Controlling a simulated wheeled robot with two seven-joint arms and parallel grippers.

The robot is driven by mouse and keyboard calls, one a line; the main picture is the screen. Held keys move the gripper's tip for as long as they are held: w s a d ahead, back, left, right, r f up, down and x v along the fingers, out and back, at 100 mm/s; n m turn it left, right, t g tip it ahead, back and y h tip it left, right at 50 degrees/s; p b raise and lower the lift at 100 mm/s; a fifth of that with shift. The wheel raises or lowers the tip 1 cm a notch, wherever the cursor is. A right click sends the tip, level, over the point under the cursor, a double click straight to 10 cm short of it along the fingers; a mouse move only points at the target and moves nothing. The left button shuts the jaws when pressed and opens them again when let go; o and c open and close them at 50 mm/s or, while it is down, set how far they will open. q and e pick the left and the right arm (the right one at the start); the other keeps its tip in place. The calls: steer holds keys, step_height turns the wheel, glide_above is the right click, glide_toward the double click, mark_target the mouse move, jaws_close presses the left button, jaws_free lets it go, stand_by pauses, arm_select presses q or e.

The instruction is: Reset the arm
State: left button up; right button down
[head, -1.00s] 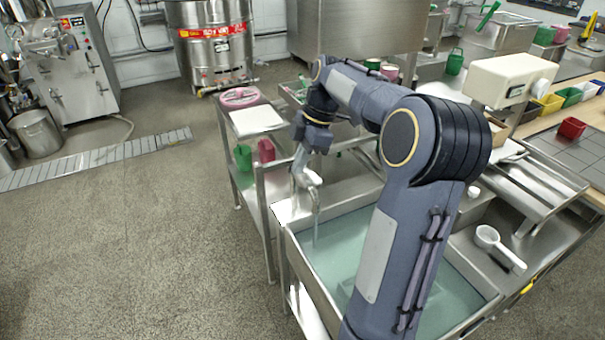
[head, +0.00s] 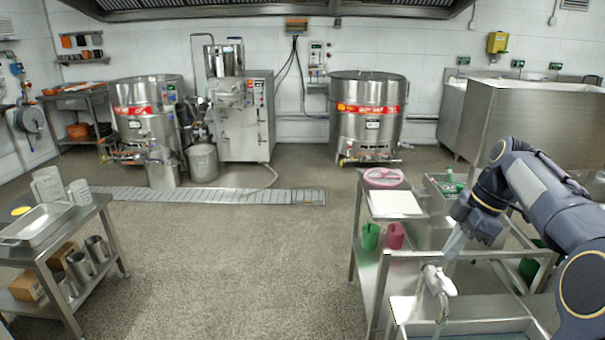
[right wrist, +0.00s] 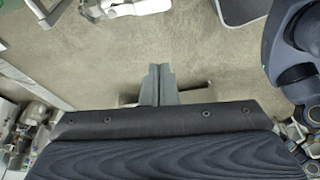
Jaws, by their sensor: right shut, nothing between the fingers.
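My right arm comes in from the right in the head view, bent at the elbow. Its gripper (head: 452,248) points down and to the left, above the metal sink, close to the white and chrome tap (head: 438,281). Whether it touches the tap cannot be told. In the right wrist view the two grey fingers (right wrist: 159,72) are pressed together with nothing between them, over the floor. My left gripper is in neither view.
A steel cart (head: 376,256) with a white board, a pink lid and green and red jugs stands left of the sink. A steel table (head: 95,212) with jugs stands at left. The colloid mill (head: 245,115) and steel tanks stand at the back. The floor between is clear.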

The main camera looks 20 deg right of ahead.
steer(key=s+a+m+t+p, duration=0.1)
steer(key=s+a+m, duration=0.25)
steer(key=a, duration=0.25)
steer(key=s+a+m+t, duration=0.1)
steer(key=s+a+m, duration=0.25)
steer(key=a, duration=0.25)
steer(key=s+a+f+m+t+p, duration=0.1)
steer(key=s+a+f+m+t, duration=0.1)
steer(key=s+a+f+m, duration=0.5)
steer(key=s+a, duration=0.4)
steer(key=a, duration=0.1)
steer(key=shift+f+m, duration=0.4)
